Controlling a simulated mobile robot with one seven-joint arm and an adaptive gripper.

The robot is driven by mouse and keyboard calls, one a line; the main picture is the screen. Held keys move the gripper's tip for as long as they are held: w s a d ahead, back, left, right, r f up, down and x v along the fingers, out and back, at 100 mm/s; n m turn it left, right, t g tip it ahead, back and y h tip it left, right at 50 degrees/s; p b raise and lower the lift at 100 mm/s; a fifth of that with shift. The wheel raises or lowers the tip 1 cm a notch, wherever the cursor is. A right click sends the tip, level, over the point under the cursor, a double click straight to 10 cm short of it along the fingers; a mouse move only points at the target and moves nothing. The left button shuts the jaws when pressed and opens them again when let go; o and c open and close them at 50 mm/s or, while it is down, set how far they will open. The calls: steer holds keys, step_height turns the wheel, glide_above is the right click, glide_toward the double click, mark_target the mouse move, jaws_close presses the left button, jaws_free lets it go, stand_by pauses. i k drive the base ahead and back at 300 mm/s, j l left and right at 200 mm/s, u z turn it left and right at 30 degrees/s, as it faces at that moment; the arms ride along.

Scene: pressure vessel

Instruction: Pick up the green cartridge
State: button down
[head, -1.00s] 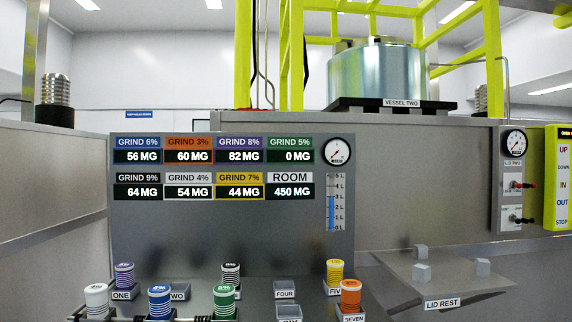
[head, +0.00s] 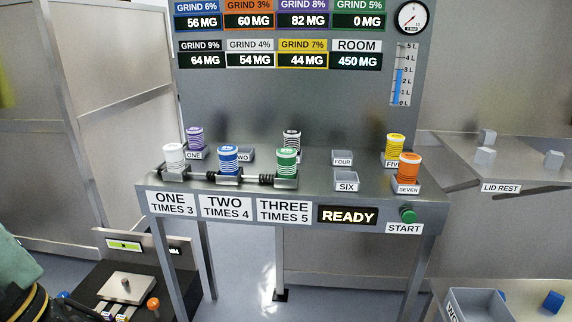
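The green cartridge (head: 287,162) stands upright in a holder at the front of the steel bench, at the right end of a row with the white cartridge (head: 174,157) and the blue cartridge (head: 229,159). It is above the sign reading THREE TIMES 5. The black cartridge (head: 292,139) stands just behind it, partly hidden. My gripper is not in view.
The purple cartridge (head: 195,138) is at the back left of the bench. The yellow cartridge (head: 395,149) and orange cartridge (head: 409,168) are at the right. Holders FOUR (head: 343,156) and SIX (head: 346,180) are empty. A green START button (head: 408,215) is on the front.

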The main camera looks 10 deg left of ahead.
mark_target(287, 156)
steer(key=i+l+u, duration=0.45)
steer(key=l, duration=0.15)
steer(key=l+u, duration=0.2)
steer(key=l, duration=0.15)
